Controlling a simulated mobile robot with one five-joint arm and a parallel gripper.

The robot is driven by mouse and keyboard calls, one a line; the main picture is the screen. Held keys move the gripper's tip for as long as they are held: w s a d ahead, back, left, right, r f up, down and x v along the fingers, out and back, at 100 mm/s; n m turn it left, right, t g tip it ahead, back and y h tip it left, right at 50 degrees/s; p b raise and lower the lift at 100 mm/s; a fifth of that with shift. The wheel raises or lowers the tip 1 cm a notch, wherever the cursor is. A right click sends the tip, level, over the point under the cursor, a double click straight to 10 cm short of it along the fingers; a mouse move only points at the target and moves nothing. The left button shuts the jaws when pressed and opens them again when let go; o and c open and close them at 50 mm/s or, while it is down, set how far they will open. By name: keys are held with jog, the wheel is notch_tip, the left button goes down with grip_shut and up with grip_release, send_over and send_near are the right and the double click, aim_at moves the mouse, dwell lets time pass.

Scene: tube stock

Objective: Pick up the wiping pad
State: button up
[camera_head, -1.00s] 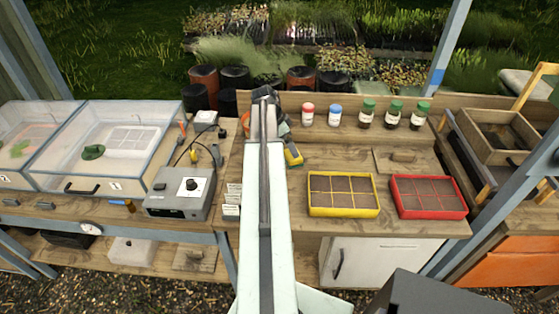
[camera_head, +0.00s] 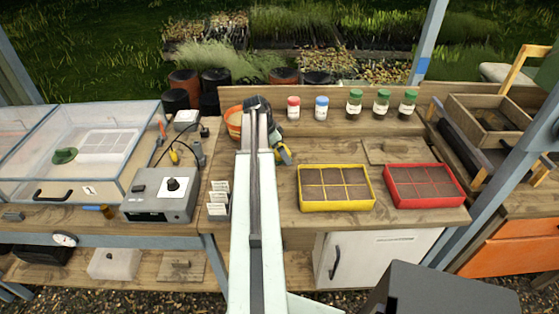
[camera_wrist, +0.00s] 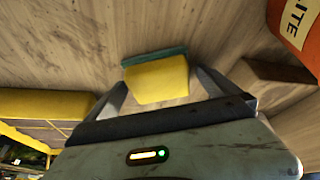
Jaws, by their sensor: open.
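The wiping pad (camera_wrist: 157,82) is a yellow block with a green layer along its far edge. In the wrist view it lies on the wooden bench top, between the two fingers of my gripper (camera_wrist: 160,76). The gripper is open, with gaps at both sides of the pad, and no firm contact shows.
An orange container (camera_wrist: 299,30) with lettering stands close to the right finger; a yellow-rimmed tray (camera_wrist: 45,103) is at left. The head view shows a yellow tray (camera_head: 336,209), a red tray (camera_head: 427,203), several capped jars (camera_head: 354,105) and a grey control box (camera_head: 158,207).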

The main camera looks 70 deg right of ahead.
jog(key=c, duration=1.5)
jog(key=shift+o, duration=0.2)
notch_tip(320, 180, up, 10)
jog(key=p, duration=1)
jog(key=shift+r+p, duration=0.15)
jog(key=shift+p, duration=0.2)
